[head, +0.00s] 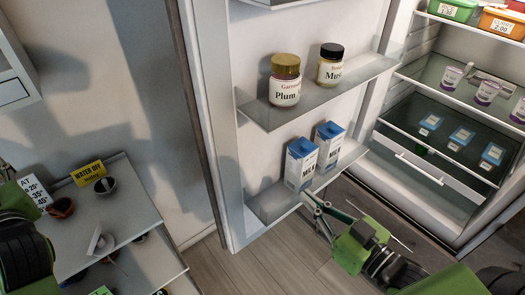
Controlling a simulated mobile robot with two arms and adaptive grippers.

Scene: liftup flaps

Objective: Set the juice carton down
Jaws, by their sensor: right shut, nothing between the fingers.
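Two blue-and-white cartons stand upright side by side on the lower shelf of the open fridge door, the left carton (300,163) and the right carton (329,146). Their labels appear to read milk; I cannot make out a carton marked juice. My right gripper (312,203) is just below and to the right of the left carton, near the shelf's front edge. It is shut and empty; whether it touches the shelf or carton is unclear. My left arm shows at the left edge, but its fingers are out of view.
Two jars, plum (285,80) and a dark-lidded one (331,65), stand on the upper door shelf (262,112). The fridge interior (440,120) holds cups and packs. A grey shelf unit (135,215) with small pots stands at lower left. The lower door shelf (268,203) has room left of the cartons.

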